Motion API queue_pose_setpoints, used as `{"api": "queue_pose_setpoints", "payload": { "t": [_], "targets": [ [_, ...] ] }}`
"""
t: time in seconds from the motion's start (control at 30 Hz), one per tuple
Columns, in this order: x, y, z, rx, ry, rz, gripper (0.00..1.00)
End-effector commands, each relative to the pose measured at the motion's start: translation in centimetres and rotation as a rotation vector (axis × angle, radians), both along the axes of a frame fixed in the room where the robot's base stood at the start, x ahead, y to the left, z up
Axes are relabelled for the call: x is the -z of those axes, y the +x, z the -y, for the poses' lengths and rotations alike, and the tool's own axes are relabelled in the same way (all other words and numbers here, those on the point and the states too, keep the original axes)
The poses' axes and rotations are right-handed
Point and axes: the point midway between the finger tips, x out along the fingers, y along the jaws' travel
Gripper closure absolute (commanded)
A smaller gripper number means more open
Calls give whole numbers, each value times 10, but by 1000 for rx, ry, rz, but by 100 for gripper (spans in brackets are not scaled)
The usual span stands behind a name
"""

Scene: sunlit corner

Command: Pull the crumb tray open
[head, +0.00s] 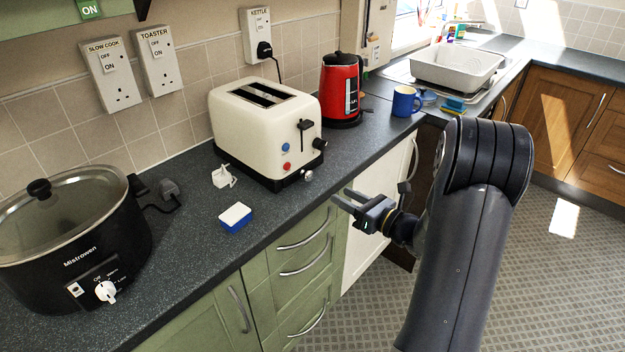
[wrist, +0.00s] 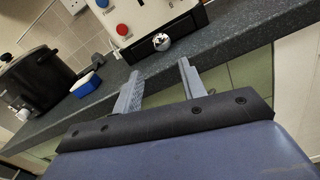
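The cream toaster (head: 262,128) stands on the dark counter, with its front facing right in the head view. Its black base holds the crumb tray, whose round silver knob (head: 307,175) sticks out low on the front. In the wrist view the tray's black front (wrist: 182,38) and the silver knob (wrist: 161,42) show at the top centre. The tray looks shut. My gripper (head: 343,200) is in front of the counter edge, right of the knob and apart from it. In the wrist view its two fingers (wrist: 160,84) are spread with nothing between them, short of the knob.
A red kettle (head: 341,88) and a blue mug (head: 405,101) stand beyond the toaster. A blue and white sponge (head: 235,217), a white plug (head: 224,177) and a black slow cooker (head: 75,240) are to the left. The counter before the knob is clear.

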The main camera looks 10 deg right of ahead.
Motion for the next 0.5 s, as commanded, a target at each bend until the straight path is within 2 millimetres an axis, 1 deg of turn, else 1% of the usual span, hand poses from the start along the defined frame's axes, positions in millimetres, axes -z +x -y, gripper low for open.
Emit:
{"api": "queue_pose_setpoints", "payload": {
  "t": [0.07, 0.17, 0.27, 0.5],
  "targets": [
    [1, 4, 1, 10, 10, 0, 60],
    [0, 12, -5, 10, 11, 0, 60],
    [-1, 25, -16, 5, 10, 0, 60],
    [0, 62, -44, 4, 8, -1, 60]
  ]
}}
